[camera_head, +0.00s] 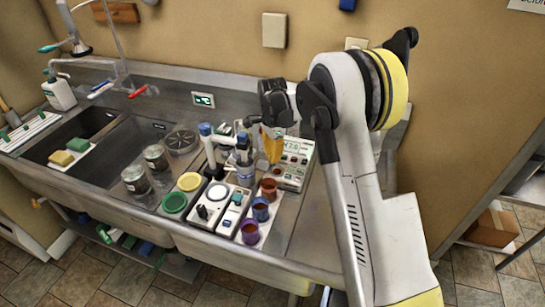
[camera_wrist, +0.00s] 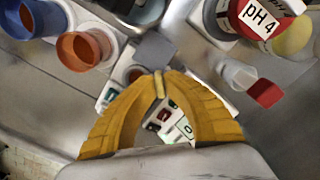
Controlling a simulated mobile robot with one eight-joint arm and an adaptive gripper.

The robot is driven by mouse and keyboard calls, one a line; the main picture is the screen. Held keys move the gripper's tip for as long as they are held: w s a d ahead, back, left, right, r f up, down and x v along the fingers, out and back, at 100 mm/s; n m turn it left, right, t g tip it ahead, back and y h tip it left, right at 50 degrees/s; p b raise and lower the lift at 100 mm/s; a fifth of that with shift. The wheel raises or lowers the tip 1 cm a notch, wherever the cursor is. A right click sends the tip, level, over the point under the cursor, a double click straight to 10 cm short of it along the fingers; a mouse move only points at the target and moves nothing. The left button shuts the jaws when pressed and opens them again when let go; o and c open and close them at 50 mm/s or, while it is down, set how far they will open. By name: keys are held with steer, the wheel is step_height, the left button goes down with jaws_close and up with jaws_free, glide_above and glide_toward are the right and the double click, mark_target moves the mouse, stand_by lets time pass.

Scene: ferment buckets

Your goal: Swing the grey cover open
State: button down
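My gripper (camera_head: 272,160) hangs above the left side of the white meter (camera_head: 293,162), whose display shows digits.
A bottle labelled pH 4 (camera_wrist: 262,18) and a red-capped piece (camera_wrist: 264,92) stand at the right. The sink (camera_head: 112,150) is left.

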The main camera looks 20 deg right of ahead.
steer(key=c, duration=1.5)
jaws_free()
step_height(320, 180, up, 12)
